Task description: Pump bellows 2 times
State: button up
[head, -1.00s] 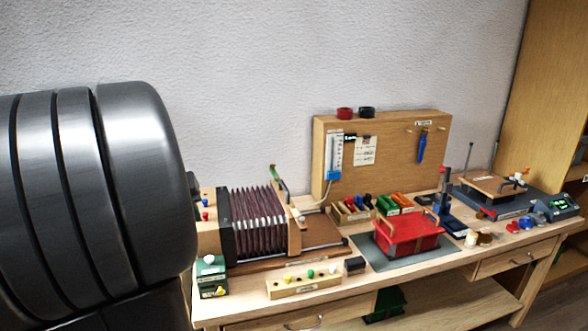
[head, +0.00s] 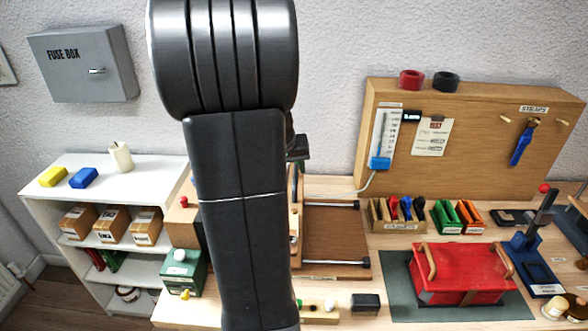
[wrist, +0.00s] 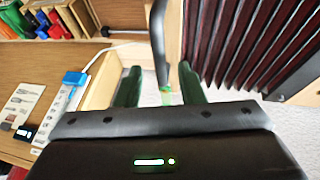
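The bellows (wrist: 250,45) has dark red pleats and shows at the upper right of the wrist view. In the head view my arm hides its pleats; a wooden end board (head: 295,215) shows just right of the arm. In the head view my arm mostly hides the gripper.
Two rails (head: 330,204) run over the brown base right of the bellows. A pegboard (head: 470,140) stands behind. A red box (head: 462,272) sits on a grey mat. A green box (head: 183,272) stands left of my arm. A white shelf (head: 110,170) is further left.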

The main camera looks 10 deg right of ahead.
jog(key=shift+x, duration=1.05)
grip_shut()
jog(key=shift+d, duration=0.15)
jog(key=s+d, duration=0.2)
jog(key=d, duration=0.9)
jog(key=shift+s+d, duration=0.2)
jog(key=shift+d, duration=0.1)
grip_release()
